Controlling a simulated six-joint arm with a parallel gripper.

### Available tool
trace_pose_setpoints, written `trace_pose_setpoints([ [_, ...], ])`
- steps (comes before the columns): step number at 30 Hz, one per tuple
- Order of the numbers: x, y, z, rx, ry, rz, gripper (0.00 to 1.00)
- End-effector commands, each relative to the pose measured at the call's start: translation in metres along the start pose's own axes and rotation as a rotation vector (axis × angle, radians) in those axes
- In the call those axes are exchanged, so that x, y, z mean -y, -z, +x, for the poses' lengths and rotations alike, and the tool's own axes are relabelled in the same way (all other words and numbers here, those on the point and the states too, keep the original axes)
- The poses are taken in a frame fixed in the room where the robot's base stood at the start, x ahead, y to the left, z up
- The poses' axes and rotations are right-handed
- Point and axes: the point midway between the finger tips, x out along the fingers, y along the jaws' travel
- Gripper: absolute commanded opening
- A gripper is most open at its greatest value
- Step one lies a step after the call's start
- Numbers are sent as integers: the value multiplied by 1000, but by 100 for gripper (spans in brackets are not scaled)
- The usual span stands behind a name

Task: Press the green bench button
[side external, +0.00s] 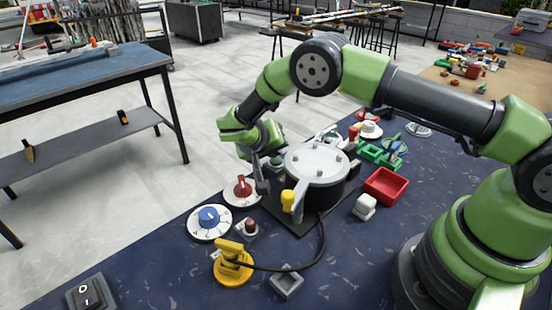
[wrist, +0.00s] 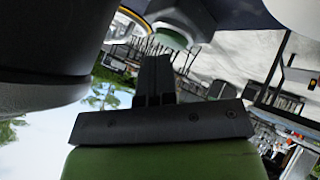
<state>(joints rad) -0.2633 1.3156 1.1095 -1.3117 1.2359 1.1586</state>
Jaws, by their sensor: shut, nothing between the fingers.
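My gripper (side external: 262,186) points down at the far edge of the blue bench, between the red-knobbed dial and the large grey drum. Its fingers look closed together, with nothing held. In the wrist view the dark fingers (wrist: 153,75) stand together in the middle. A green rounded shape under a grey body (wrist: 172,38) shows beyond the fingertips there; I cannot tell whether it is the green button.
The grey drum (side external: 317,163) stands right beside my gripper. A red-knobbed dial (side external: 242,189), blue dial (side external: 208,218), red button (side external: 250,226) and yellow lever (side external: 233,258) are in front. A red tray (side external: 386,186) and green fixture (side external: 378,155) are to the right.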

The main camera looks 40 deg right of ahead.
Motion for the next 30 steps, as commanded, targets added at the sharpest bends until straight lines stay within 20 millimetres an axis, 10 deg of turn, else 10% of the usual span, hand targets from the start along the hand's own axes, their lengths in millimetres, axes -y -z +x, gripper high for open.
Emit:
trace_pose_setpoints([
  [30,4,-4,5,1,0,0,0],
])
